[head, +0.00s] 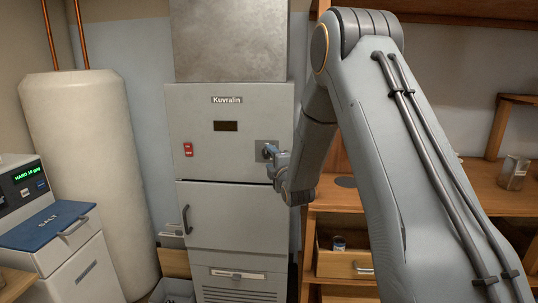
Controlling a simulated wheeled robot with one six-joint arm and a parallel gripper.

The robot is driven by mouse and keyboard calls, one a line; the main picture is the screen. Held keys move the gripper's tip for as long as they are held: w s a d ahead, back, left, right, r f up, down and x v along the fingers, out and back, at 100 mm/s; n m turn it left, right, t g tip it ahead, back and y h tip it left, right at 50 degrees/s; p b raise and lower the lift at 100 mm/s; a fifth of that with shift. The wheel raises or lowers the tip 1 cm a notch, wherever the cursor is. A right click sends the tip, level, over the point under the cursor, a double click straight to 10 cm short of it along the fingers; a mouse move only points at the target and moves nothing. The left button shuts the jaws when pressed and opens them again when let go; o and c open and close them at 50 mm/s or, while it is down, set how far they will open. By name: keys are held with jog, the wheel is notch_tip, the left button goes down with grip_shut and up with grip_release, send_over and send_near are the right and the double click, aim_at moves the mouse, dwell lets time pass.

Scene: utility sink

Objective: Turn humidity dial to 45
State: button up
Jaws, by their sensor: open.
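A tall grey Kuvralin cabinet (240,226) stands in the middle of the head view. On its upper right front is a darker grey square plate (259,145), where a dial seems to sit. My gripper (269,153) is at this plate, coming in from the right, and covers most of the dial. The jaws are open; I cannot tell whether they touch the dial or stand around it. The dial's marks and pointer are too small or hidden to read. A small dark display (226,126) on the cabinet shows no readable number.
A red switch (188,149) is left of the display. The cabinet's lower door has a dark handle (186,219). A wooden bench (480,185) with an open drawer (345,262) stands right.

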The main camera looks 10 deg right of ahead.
aim_at(267, 155)
jog(key=shift+w+a+p, duration=0.1)
jog(key=shift+w+p, duration=0.3)
jog(key=shift+w, duration=1.15)
jog(key=c, duration=1)
jog(key=shift+c, duration=0.2)
